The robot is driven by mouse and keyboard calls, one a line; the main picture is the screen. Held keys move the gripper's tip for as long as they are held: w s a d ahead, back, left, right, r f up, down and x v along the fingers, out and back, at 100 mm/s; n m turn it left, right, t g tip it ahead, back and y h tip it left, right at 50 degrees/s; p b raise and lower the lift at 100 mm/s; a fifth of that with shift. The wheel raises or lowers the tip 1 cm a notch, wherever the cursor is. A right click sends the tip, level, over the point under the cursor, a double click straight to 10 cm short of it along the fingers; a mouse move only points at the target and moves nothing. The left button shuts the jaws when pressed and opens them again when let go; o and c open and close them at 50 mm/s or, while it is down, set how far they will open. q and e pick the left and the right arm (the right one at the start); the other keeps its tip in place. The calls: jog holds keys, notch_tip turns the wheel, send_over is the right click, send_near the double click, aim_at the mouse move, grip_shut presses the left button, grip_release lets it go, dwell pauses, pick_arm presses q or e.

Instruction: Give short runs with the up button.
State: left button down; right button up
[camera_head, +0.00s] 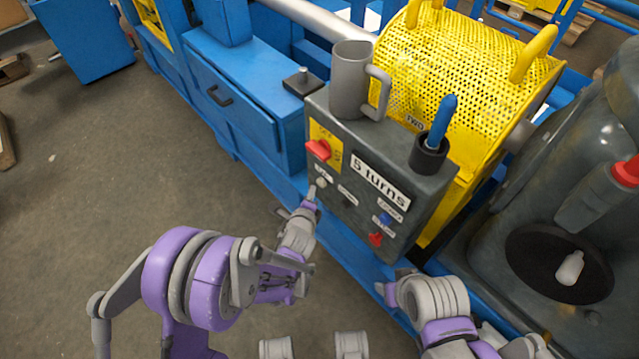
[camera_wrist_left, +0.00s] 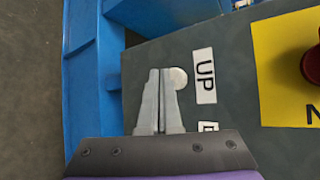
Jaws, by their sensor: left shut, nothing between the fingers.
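The up button (camera_head: 321,182) is a small pale round button on the front of the dark grey control box (camera_head: 407,219), just under its label. In the left wrist view the up button (camera_wrist_left: 179,78) shows beside the white UP label (camera_wrist_left: 204,75). My left gripper (camera_head: 312,191) is shut and empty, with its tips right by the button. In the left wrist view the tips (camera_wrist_left: 160,72) overlap the button's left edge; I cannot tell whether they touch it. My right gripper (camera_head: 385,290) is low in the head view, and its fingers are unclear.
Black (camera_head: 347,199), blue (camera_head: 386,218) and red (camera_head: 376,239) controls are nearby. A grey mug (camera_head: 348,85) and a black cup (camera_head: 429,155) with a blue-handled tool stand on the box. A yellow perforated guard (camera_head: 465,75) is behind.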

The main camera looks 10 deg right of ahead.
pick_arm(q)
jog(key=shift+d, duration=0.1)
jog(key=shift+w+d, duration=0.25)
jog(key=shift+w+d, duration=0.3)
jog(key=shift+d, duration=0.15)
dwell(1.6)
jog(key=shift+a, duration=0.1)
dwell(1.9)
jog(key=shift+s+a+b, duration=0.55)
jog(key=shift+a, duration=0.15)
jog(key=s+a+b, duration=0.1)
jog(key=a+b, duration=0.1)
jog(key=s+a+b, duration=0.2)
dwell(0.3)
